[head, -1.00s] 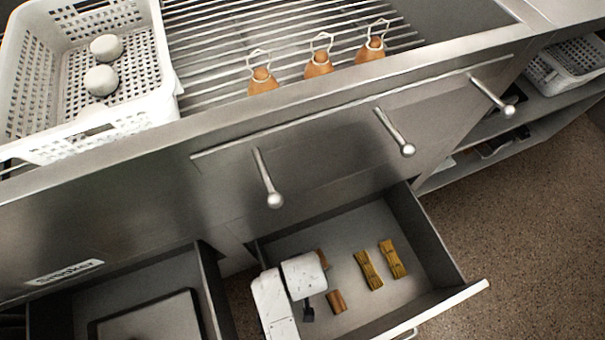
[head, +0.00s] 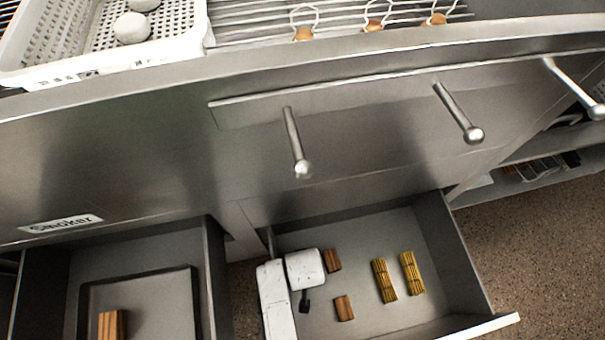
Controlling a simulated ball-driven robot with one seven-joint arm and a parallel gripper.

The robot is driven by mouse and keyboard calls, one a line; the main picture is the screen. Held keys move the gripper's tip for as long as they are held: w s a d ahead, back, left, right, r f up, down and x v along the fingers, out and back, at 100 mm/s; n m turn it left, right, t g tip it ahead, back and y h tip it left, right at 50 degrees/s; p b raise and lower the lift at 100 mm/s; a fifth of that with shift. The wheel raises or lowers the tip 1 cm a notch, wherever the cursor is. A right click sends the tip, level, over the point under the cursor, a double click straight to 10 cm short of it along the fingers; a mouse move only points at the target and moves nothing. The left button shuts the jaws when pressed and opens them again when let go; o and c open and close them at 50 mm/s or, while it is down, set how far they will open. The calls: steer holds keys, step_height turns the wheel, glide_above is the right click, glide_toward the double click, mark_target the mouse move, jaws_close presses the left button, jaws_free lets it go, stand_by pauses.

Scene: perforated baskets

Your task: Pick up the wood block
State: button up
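Two small brown wood blocks lie in the open right drawer: one at the back (head: 332,260) and one nearer the front (head: 344,308). Another wood block (head: 111,325) is in the dark tray in the left drawer, cut off by the picture's bottom edge. My white arm reaches over the left part of the right drawer. The dark end of my gripper (head: 305,302) shows just left of the two blocks, apart from both in the picture. Its fingers are too small and hidden to show whether they are open.
Two yellow-brown bundles (head: 384,280) (head: 411,273) lie right of the blocks in the right drawer (head: 465,255). The dark tray (head: 150,285) sits in the left drawer. Above are bar handles (head: 295,145) and a white perforated basket (head: 180,40) with pale round objects.

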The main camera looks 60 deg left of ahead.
steer(key=shift+f, duration=0.25)
steer(key=shift+c, duration=0.3)
steer(key=c, duration=1)
steer(key=shift+r, duration=0.1)
